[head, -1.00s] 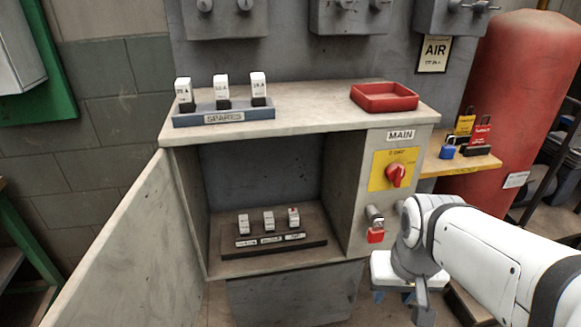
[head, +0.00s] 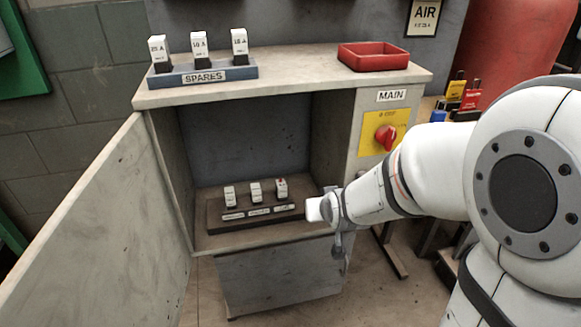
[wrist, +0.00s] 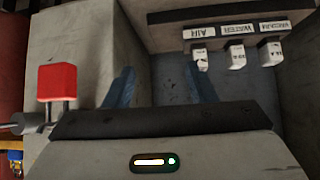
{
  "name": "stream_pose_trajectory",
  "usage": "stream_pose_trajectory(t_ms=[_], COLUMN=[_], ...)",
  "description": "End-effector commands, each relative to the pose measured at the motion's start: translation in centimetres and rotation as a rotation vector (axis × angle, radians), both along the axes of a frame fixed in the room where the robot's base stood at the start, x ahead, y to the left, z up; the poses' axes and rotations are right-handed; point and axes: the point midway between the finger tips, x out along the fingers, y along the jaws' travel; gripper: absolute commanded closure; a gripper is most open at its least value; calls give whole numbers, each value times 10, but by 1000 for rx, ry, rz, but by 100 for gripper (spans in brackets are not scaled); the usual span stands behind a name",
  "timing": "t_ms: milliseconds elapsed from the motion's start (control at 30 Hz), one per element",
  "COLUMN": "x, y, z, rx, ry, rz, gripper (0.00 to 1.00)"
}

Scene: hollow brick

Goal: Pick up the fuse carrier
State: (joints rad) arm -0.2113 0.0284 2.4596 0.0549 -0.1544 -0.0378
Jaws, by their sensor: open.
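In the wrist view, upside down, the carrier by the AIR label (wrist: 200,60) is nearest my gripper (wrist: 162,86). The others stand by WATER (wrist: 237,57) and VACUUM (wrist: 271,54). My gripper is open and empty, apart from the carriers, at the cabinet's front right. Three more carriers stand on the SPARES rack (head: 205,77) on top. Which carrier is meant cannot be told.
The cabinet door (head: 85,225) stands open at left. A red tray (head: 373,57) is on the cabinet top. The right panel has a red MAIN switch (head: 386,135). The space above the carriers is free.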

Motion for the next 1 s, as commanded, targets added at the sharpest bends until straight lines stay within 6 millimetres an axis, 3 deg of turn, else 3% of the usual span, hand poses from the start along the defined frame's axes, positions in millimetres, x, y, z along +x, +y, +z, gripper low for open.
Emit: stream_pose_trajectory(t_ms=[33,200,300,600,767,1000], x=[17,55,68,74,80,106], y=[0,35,54,86,91,99], z=[-19,-43,-54,-67,-66,-64], rx=[5,62,95,164,174,175], ry=[-64,-307,-441,-705,-744,-746], rz=[-53,1,27,73,77,77], gripper=[49,49,49,49,49,49])
